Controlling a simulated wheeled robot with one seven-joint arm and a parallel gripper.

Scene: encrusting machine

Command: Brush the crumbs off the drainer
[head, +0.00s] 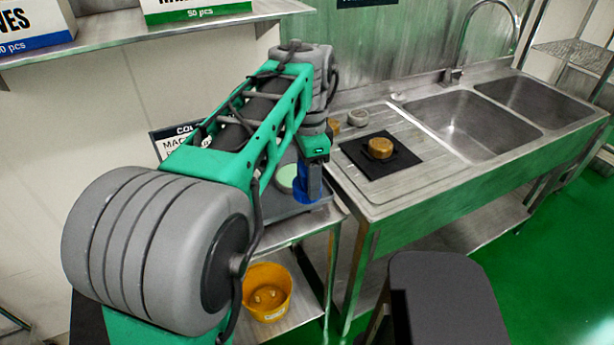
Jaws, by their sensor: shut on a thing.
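The drainer (425,185) is the ridged steel board left of the sink bowls. A square black mat (403,158) lies on it, with a round golden-brown thing (380,148) on top. A small grey round thing (357,118) and a brown thing (334,126) stand at its back left. No crumbs can be made out at this size. My gripper (310,188) points down over the dark-topped stand left of the drainer. It is shut on a blue thing (301,190), partly hidden by the fingers. I cannot tell whether this is a brush.
A pale green round thing (286,178) lies beside the blue thing on the stand's dark top (285,212). A yellow bucket (267,291) is on the shelf below. Two sink bowls (465,122) and a tap (453,74) are to the right. A dark stool (445,295) stands in front.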

